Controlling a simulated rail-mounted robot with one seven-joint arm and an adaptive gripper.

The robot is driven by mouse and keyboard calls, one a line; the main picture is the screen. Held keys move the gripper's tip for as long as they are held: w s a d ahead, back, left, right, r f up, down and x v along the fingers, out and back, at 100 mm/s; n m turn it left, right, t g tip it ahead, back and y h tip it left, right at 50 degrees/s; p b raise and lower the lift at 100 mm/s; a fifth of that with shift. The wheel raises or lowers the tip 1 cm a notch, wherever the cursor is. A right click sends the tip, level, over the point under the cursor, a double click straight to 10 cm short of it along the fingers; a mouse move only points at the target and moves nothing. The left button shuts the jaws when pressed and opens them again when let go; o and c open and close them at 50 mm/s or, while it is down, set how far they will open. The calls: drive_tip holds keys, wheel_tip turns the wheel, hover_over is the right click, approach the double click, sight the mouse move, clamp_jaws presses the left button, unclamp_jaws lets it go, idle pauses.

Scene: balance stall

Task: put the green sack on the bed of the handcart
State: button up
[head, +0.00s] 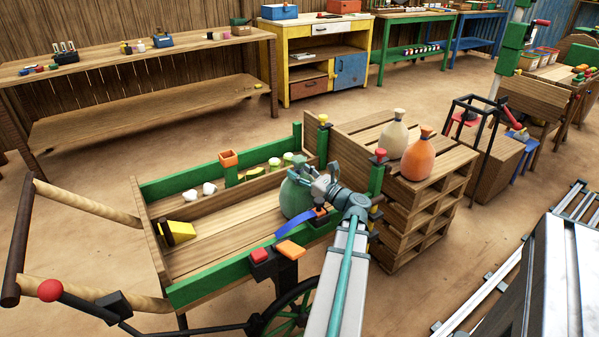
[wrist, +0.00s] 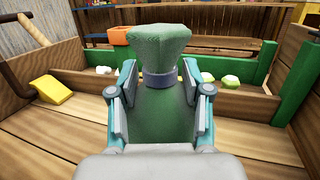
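The green sack (head: 295,196) is upright within the bed of the handcart (head: 222,226), at its right end near the front green side rail. Whether its base touches the boards is hidden. In the wrist view the sack (wrist: 165,100) fills the middle, its gathered top and grey-blue neck band facing me. My gripper (head: 318,188) reaches over the front rail.
The bed also holds a yellow wedge (head: 177,233), and white cups (head: 209,189) and pale green items (head: 288,159) lie along the back side. An orange box (head: 228,158) sits on the back rail. A crate stack (head: 420,205) with cream (head: 394,134) and orange (head: 418,154) sacks stands right.

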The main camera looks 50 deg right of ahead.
drive_tip(key=shift+r, duration=0.15)
drive_tip(key=s+f+p, duration=0.1)
drive_tip(key=s+f, duration=0.1)
drive_tip(key=s, duration=0.9)
drive_tip(key=shift+s+a+p, duration=0.3)
drive_tip(key=shift+s+a, duration=0.05)
drive_tip(key=shift+s, duration=0.05)
